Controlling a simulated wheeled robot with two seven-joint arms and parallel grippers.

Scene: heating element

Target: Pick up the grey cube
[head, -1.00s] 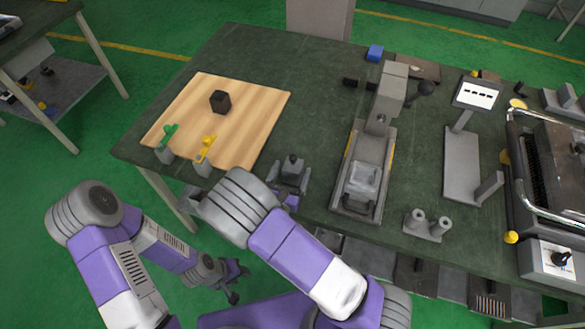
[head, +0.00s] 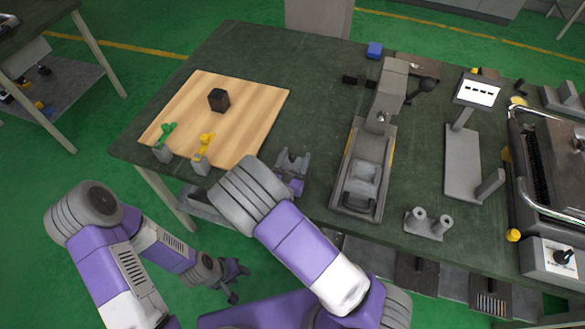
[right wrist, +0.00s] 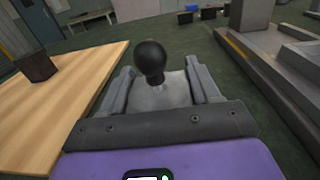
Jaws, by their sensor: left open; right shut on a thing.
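My right gripper (head: 293,162) is over the table between the wooden board and the press. The block is hard to make out in the head view. A dark, brownish-black cube (head: 219,100) sits on the wooden board (head: 258,105); its side also shows in the right wrist view (right wrist: 35,66). My left gripper (head: 239,283) is open and empty, low beside the table's front edge.
Green and yellow clips (head: 204,148) on grey stands line the board's front edge. A grey press (head: 385,110) stands right of the right gripper, with a two-cylinder holder (head: 428,223) in front. A blue block (head: 374,50) lies behind.

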